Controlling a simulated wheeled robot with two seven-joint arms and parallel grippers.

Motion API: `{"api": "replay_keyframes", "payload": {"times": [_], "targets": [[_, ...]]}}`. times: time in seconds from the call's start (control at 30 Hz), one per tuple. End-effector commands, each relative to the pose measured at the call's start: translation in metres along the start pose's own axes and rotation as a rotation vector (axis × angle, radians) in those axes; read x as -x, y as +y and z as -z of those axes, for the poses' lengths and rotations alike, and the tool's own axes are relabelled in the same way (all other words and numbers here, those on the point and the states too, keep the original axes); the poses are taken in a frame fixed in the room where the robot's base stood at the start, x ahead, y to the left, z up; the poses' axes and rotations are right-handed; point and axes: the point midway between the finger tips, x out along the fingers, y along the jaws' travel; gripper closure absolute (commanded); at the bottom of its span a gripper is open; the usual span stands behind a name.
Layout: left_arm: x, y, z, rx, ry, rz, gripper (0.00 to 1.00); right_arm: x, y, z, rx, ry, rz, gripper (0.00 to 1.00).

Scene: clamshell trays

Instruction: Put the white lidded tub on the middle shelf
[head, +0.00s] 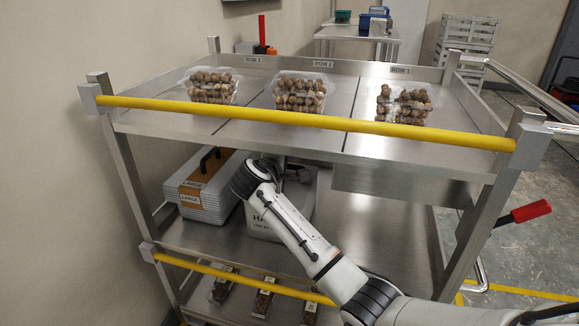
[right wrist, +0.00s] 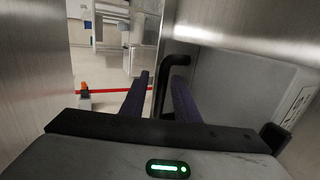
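The white tub (head: 265,224) with dark lettering stands on the cart's middle shelf (head: 345,235), right of the grey case. My left gripper is not in view.
The grey case (head: 203,203) with an orange band and LARGE labels lies left on the middle shelf. Yellow rails (head: 300,121) run along the front. Small packs (head: 263,300) sit below. The middle shelf's right side is bare.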

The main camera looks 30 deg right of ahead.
Motion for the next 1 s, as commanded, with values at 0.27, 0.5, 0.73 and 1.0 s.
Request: {"api": "replay_keyframes", "payload": {"times": [0.27,0.5,0.73,1.0], "targets": [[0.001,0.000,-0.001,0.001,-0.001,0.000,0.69,0.003,-0.005,0.001,0.004,0.000,0.010,0.69],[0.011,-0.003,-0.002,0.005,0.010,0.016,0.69,0.039,-0.002,0.002,0.003,0.003,0.008,0.69],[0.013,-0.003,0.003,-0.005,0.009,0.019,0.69,0.070,-0.002,0.001,0.003,0.001,0.006,0.69],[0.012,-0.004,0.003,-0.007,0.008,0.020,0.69,0.075,-0.002,0.000,0.002,-0.001,0.004,0.69]]}}
